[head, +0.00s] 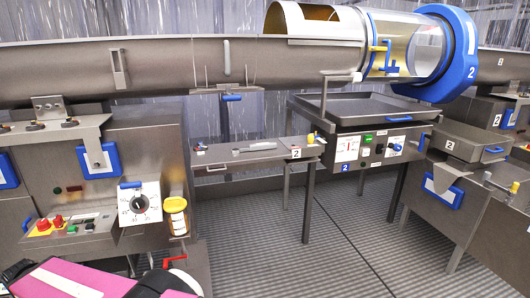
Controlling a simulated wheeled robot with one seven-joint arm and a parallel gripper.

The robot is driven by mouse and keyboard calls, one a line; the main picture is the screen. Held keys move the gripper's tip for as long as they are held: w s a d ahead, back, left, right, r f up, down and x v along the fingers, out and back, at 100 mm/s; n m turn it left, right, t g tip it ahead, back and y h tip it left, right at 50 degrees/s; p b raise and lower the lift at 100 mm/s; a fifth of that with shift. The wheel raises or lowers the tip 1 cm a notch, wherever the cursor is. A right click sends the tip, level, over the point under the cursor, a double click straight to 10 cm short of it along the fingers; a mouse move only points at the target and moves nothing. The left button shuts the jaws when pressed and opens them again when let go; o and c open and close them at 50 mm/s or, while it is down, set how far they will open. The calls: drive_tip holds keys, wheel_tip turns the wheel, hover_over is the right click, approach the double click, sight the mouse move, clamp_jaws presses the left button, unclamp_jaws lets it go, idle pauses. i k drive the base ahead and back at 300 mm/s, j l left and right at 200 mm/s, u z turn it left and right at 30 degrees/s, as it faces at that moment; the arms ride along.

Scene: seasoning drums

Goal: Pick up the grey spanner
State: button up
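A long, thin grey piece (256,149) lies flat on the small metal side table (215,159) in the middle of the head view. It looks like the grey spanner, but it is too small to be sure. A small item with red and white parts (200,147) lies at the left end of the same table. A pink and black part at the bottom left seems to be my arm. My gripper's fingers do not show, and nothing is seen touching the grey piece.
A control box with a dial (139,203) and a yellow-lidded jar (176,215) stand left of the table. A large drum with a blue ring (462,55) runs above. A tray on a control panel (375,108) stands to the right. Ribbed floor (300,255) in front is clear.

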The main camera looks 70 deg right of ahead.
sight(254, 147)
drive_tip(key=k+z, duration=0.2)
drive_tip(key=z, duration=0.3)
drive_tip(key=k+l+z, duration=0.1)
drive_tip(key=z, duration=0.35)
drive_tip(key=j+z, duration=0.15)
drive_tip(key=z, duration=0.25)
drive_tip(key=j+z, duration=0.1)
drive_tip(key=z, duration=0.35)
drive_tip(key=k+j+z, duration=0.1)
drive_tip(key=z, duration=0.3)
drive_tip(key=j+z, duration=0.1)
drive_tip(key=z, duration=0.35)
drive_tip(key=k+j, duration=0.25)
drive_tip(key=k+u, duration=0.1)
drive_tip(key=u, duration=2.35)
drive_tip(key=i+j, duration=0.1)
drive_tip(key=i, duration=0.4)
drive_tip(key=i+j, duration=0.15)
drive_tip(key=i, duration=0.4)
drive_tip(key=i+j, duration=0.1)
drive_tip(key=i, duration=0.4)
